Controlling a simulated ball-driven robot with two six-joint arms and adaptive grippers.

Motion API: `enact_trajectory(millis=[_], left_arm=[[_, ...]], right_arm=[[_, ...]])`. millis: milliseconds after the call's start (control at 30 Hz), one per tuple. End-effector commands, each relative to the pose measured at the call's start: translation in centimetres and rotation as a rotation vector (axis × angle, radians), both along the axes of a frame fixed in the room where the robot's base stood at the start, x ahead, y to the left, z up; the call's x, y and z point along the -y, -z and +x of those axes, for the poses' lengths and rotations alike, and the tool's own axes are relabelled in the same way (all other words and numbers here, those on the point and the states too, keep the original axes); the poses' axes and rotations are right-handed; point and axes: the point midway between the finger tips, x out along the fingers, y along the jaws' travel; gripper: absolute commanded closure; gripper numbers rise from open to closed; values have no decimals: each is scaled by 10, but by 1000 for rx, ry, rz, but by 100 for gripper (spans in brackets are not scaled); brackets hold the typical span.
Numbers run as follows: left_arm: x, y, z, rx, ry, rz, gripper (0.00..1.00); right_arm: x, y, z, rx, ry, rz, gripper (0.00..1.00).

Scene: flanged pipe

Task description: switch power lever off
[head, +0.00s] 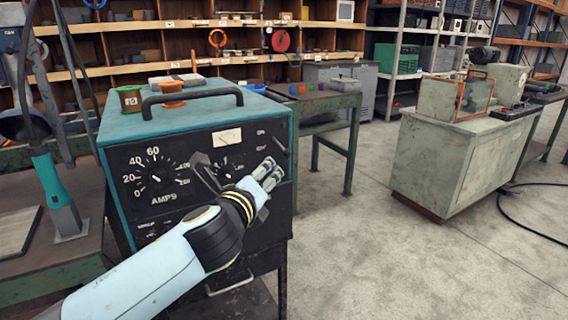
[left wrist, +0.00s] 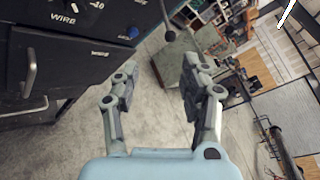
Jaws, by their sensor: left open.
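The teal and black power unit (head: 215,180) stands at the left centre, with dials and a meter on its front. A small dark power lever (head: 279,146) is at the right of its panel, beside the ON marking. In the left wrist view a dark lever with a round knob (left wrist: 170,35) sticks out from the panel, beyond the fingertips. My left gripper (head: 268,174) is open and empty in front of the panel's right side, just below the lever. Its two spread fingers show in the left wrist view (left wrist: 159,78). My right gripper is not in view.
A carry handle (head: 192,95) and wire spools (head: 130,98) are on top of the unit. A green table (head: 330,102) stands behind it. A grey-green machine (head: 450,150) is at the right. The concrete floor between is mostly clear, with a black cable (head: 530,225).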

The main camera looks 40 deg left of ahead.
Motion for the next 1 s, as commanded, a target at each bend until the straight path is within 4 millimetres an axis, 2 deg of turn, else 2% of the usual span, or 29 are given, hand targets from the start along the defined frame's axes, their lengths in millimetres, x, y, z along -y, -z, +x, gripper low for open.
enact_trajectory(millis=[33,133,200,300,467,800,1000], left_arm=[[-1,16,8,-47,-36,150,56],[2,25,25,-151,-119,438,56],[7,23,36,-167,-158,502,56],[16,18,49,-138,-173,485,56],[14,9,61,-119,-175,475,56],[-24,8,112,-118,-174,476,56],[-40,8,134,-119,-175,473,56]], right_arm=[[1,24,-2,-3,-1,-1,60],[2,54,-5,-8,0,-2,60],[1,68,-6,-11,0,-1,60],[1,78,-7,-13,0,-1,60],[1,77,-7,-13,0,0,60],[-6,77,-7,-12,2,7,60],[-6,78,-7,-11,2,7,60]])
